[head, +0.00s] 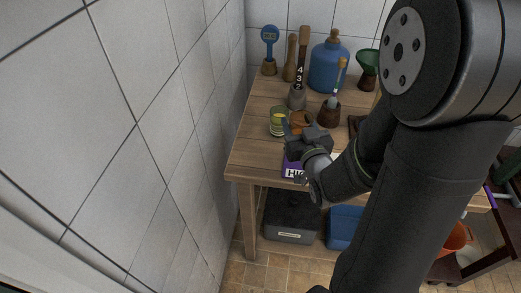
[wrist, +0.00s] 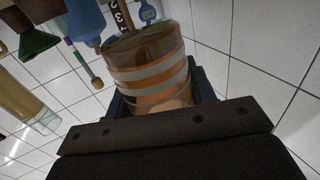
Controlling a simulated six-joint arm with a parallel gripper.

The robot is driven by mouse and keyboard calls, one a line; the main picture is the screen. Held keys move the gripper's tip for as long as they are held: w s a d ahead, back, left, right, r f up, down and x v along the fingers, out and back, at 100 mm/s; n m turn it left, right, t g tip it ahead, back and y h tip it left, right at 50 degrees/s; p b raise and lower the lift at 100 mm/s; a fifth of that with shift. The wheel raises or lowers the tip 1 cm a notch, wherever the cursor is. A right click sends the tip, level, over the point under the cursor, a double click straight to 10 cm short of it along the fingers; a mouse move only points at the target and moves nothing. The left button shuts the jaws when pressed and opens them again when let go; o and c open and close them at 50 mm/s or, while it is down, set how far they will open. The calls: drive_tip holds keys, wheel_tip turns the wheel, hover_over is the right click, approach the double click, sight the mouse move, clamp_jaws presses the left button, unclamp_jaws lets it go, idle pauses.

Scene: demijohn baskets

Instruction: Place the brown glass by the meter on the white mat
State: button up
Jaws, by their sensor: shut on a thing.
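My gripper (head: 304,131) is shut on the brown glass (head: 297,119) over the front left part of the wooden table. In the wrist view the brown glass (wrist: 150,72) has orange and pale bands and sits between the jaws, tilted in the picture. I cannot tell if it touches the table. The blue meter (head: 270,34) stands at the back left near the wall; part of it also shows in the wrist view (wrist: 147,12). I cannot make out the white mat clearly; my gripper and arm cover much of the table's front.
A green and yellow striped glass (head: 277,122) stands just left of my gripper. A purple box (head: 292,168) is at the front. Tiled wall closes the left.

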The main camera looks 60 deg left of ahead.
drive_tip(key=s+a+f, duration=0.4)
drive_tip(key=a, duration=0.1)
drive_tip(key=s+a+f, duration=0.2)
drive_tip(key=a, duration=0.1)
drive_tip(key=shift+s+a+f, duration=0.1)
drive_tip(key=shift+s+f, duration=0.05)
drive_tip(key=shift+s, duration=0.05)
drive_tip(key=shift+f, duration=1.8)
drive_tip(key=shift+f, duration=0.1)
drive_tip(key=shift+f, duration=0.1)
drive_tip(key=o, duration=1.2)
drive_tip(key=v, duration=1.6)
drive_tip(key=shift+s+d, duration=0.2)
drive_tip(key=shift+d, duration=0.1)
drive_tip(key=shift+o, duration=0.6)
drive_tip(key=shift+s+d, duration=0.1)
drive_tip(key=shift+d, duration=0.25)
